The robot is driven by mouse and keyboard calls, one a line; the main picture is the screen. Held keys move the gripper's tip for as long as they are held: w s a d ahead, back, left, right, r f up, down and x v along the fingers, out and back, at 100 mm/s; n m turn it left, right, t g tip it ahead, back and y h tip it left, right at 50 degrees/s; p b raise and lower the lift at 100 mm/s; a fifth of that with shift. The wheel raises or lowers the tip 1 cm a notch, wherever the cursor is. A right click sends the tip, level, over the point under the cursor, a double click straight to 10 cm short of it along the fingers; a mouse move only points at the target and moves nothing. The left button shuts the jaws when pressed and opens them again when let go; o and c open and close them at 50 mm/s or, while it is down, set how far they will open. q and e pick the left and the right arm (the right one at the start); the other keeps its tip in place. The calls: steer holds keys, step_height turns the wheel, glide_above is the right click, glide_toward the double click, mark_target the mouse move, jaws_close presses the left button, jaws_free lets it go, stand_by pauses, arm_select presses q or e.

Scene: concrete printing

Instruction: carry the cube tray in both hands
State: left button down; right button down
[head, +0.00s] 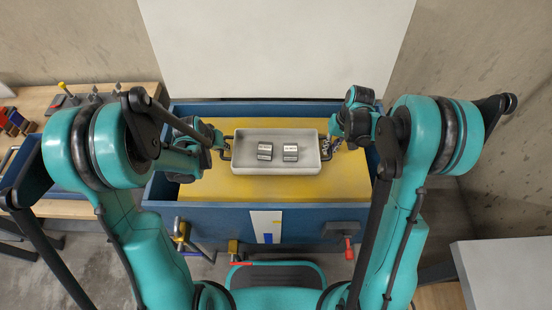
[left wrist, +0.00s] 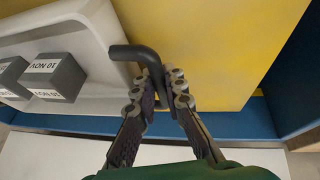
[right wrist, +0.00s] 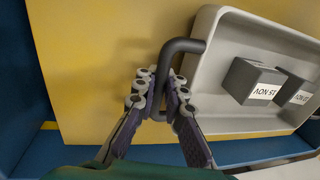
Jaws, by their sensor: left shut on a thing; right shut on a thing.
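The cube tray (head: 250,166) is a light grey rectangular tray with a dark bar handle at each end. It is over the yellow surface in the head view; whether it touches that surface I cannot tell. Two grey cubes with white labels, a left one (head: 265,151) and a right one (head: 290,152), sit in it, apart from each other. My left gripper (left wrist: 165,85) is shut on the left handle (left wrist: 135,52). My right gripper (right wrist: 168,90) is shut on the right handle (right wrist: 182,45). The labels show date text in the wrist views.
A blue box (head: 225,217) with raised walls surrounds the yellow surface (head: 255,193). A white panel (head: 275,50) rises behind it. A wooden bench (head: 40,100) with tools stands at the left. A grey table (head: 510,270) is at the lower right.

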arm_select(q)
steer(key=shift+f+b, duration=0.45)
steer(key=shift+f, duration=0.15)
arm_select(e)
steer(key=shift+f, duration=0.65)
arm_select(q)
steer(key=c, duration=1.6)
jaws_free()
arm_select(e)
steer(key=c, duration=1.6)
jaws_free()
steer(key=shift+r, duration=0.1)
arm_select(q)
steer(key=shift+r, duration=0.1)
